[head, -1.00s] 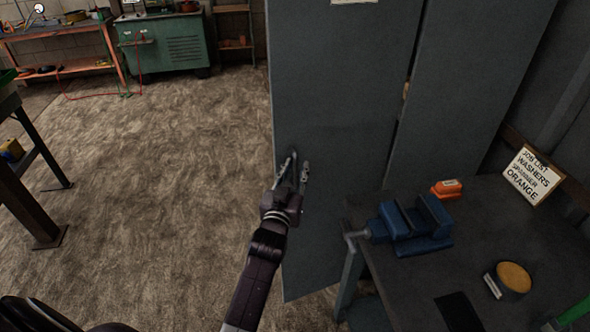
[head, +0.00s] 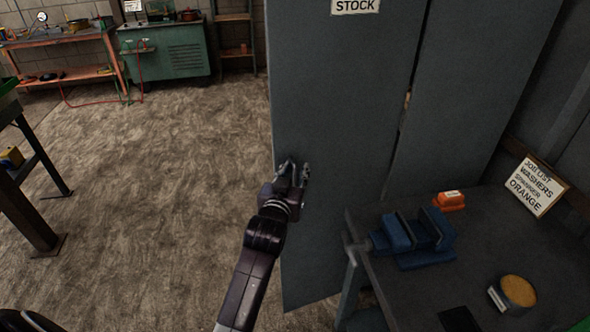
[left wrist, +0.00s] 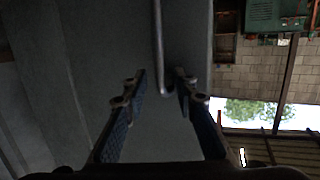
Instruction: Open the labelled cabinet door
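The grey cabinet door (head: 345,110) stands upright in the middle of the head view, with a white label reading STOCK (head: 355,6) at the top. A narrow dark gap runs along its right edge. My left gripper (head: 293,172) is at the door's lower left part. In the left wrist view a thin metal bar handle (left wrist: 158,45) runs down the door and ends between the two open fingertips (left wrist: 161,82). The fingers stand on either side of the handle, with gaps visible. My right gripper is in neither view.
A workbench (head: 400,298) at the lower right carries a blue vise (head: 415,238), an orange box (head: 449,200), a round tin (head: 513,292) and a job list sign (head: 537,187). The floor (head: 170,190) left of the door is clear. A dark table (head: 35,215) stands far left.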

